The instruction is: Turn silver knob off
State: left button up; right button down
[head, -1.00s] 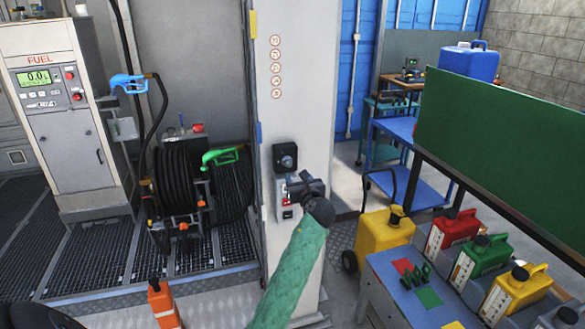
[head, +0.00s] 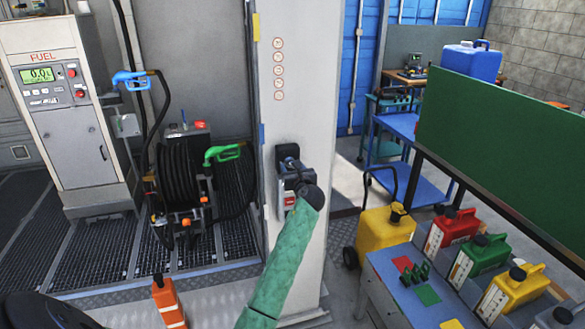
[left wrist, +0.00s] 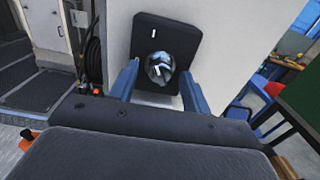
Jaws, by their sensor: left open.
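The silver knob (left wrist: 161,67) sits on a black plate (left wrist: 168,35) fixed to the white post, and its round shiny face shows in the left wrist view. In the head view the black plate (head: 288,151) shows only in part, and my left gripper hides the knob. My left gripper (left wrist: 160,80) is open, with one blue-grey finger at each side of the knob's lower part. I cannot tell if the fingers touch it. In the head view the left gripper (head: 289,172) is in front of the post. My right gripper is not in view.
A red-marked switch box (head: 289,200) is just below the plate, partly hidden by my arm. A hose reel (head: 180,180) with a green nozzle (head: 222,153) stands left of the post (head: 305,90). A yellow can (head: 385,235) and blue bench (head: 400,290) are at right.

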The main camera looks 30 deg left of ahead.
pick_arm(q)
jog(key=c, duration=1)
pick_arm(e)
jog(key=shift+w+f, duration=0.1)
pick_arm(q)
jog(key=n+b, duration=0.1)
jog(key=n, duration=0.2)
jog(key=shift+f+b, duration=0.1)
jog(key=shift+b, duration=0.3)
jog(key=shift+n+b, duration=2.55)
jog(key=shift+n, duration=1.95)
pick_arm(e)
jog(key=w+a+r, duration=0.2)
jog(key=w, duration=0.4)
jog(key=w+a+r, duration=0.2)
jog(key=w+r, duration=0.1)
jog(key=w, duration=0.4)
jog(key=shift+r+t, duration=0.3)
